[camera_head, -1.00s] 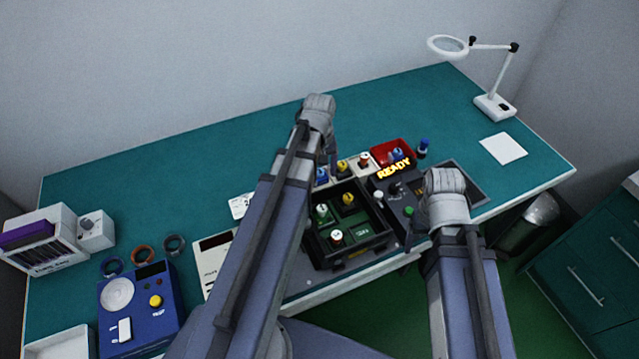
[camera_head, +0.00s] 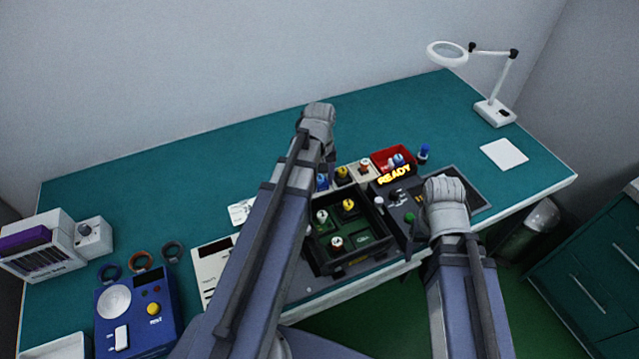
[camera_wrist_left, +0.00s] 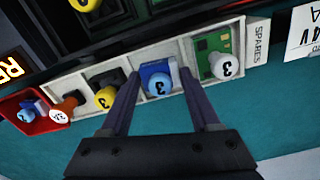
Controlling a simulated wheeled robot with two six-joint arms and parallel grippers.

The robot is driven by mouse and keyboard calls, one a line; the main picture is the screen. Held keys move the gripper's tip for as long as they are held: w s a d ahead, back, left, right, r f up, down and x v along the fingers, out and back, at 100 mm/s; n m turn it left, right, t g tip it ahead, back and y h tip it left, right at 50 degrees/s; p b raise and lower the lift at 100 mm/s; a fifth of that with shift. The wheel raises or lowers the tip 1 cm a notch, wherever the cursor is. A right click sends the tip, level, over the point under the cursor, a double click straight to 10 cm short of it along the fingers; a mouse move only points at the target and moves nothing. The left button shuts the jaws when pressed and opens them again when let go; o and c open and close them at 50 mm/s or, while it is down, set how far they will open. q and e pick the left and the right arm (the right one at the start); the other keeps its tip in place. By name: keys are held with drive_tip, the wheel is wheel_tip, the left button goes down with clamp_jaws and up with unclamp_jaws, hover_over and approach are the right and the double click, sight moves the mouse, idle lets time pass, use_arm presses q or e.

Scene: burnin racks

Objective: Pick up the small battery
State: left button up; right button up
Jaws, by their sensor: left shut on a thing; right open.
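In the left wrist view my left gripper (camera_wrist_left: 159,84) has its two fingers on either side of a blue and white block with a round blue knob marked 3 (camera_wrist_left: 159,82), shut on it. The block is in a compartment of the pale tray labelled SPARES (camera_wrist_left: 75,82). I cannot tell from its markings whether it is the small battery. In the head view the left gripper (camera_head: 326,165) reaches over the same tray, its fingertips mostly hidden by my arm.
Neighbouring compartments hold a green board with a white knob (camera_wrist_left: 218,66) and a yellow-knobbed part (camera_wrist_left: 105,96). A red bin (camera_wrist_left: 22,108) sits at the tray's end. The black rack (camera_head: 350,262) holds several knobbed parts. A magnifier lamp (camera_head: 495,112) stands far right; the back of the table is clear.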

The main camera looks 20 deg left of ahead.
sight(320, 178)
use_arm(q)
drive_tip(key=shift+r, duration=0.1)
use_arm(e)
drive_tip(key=shift+r, duration=0.15)
use_arm(q)
wheel_tip(320, 178, up, 10)
drive_tip(key=p, duration=1)
use_arm(e)
wheel_tip(320, 178, up, 10)
use_arm(q)
drive_tip(key=shift+f, duration=0.2)
